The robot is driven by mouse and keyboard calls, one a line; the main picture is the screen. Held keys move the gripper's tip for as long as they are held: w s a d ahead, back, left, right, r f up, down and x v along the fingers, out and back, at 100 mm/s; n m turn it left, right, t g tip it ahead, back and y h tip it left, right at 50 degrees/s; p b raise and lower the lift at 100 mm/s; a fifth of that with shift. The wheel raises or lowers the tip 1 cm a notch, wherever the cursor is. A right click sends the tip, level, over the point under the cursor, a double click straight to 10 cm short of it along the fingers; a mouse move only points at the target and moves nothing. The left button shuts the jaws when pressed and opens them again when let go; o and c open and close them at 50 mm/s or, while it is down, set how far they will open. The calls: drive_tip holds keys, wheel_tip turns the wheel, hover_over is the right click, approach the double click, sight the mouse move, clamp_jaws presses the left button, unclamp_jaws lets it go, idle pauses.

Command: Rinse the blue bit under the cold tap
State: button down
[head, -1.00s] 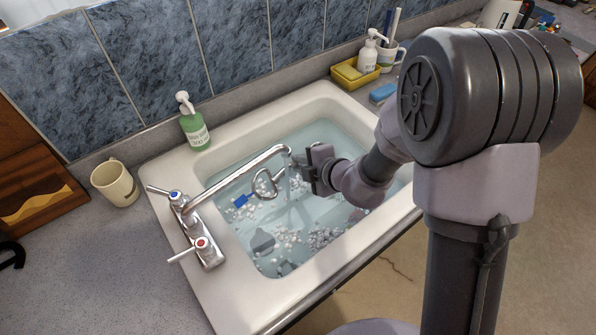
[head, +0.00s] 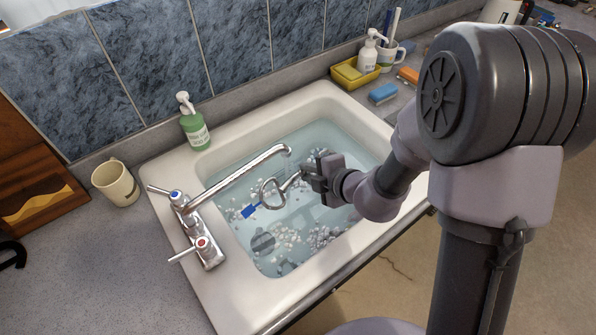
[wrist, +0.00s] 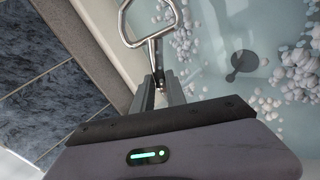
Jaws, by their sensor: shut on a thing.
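The bit, with metal rings and a blue part (head: 249,211), is held over the sink basin. Its near metal ring also shows in the wrist view (wrist: 147,22); the blue part is out of that view. My gripper (head: 306,174) is shut on the bit's metal end, and its fingers show in the wrist view (wrist: 159,88). The cold tap (head: 174,194) has a blue mark and a lever, on the mixer left of the basin. The tap's spout (head: 250,165) reaches over the basin; its tip is just above and behind the bit. I see no clear water stream now.
The white sink (head: 222,262) holds water, with pale foam clumps floating. The red-marked tap (head: 201,242) is at the front. A green soap bottle (head: 194,128), a mug (head: 115,184) and a yellow caddy (head: 352,83) stand around the sink.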

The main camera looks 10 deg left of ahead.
idle(0.6)
drive_tip(key=shift+w+a+p, duration=0.45)
drive_tip(key=shift+w+a, duration=0.05)
drive_tip(key=shift+a, duration=0.15)
drive_tip(key=shift+d, duration=0.1)
drive_tip(key=d+p, duration=0.3)
drive_tip(key=d, duration=0.6)
drive_tip(key=shift+w+d, duration=0.4)
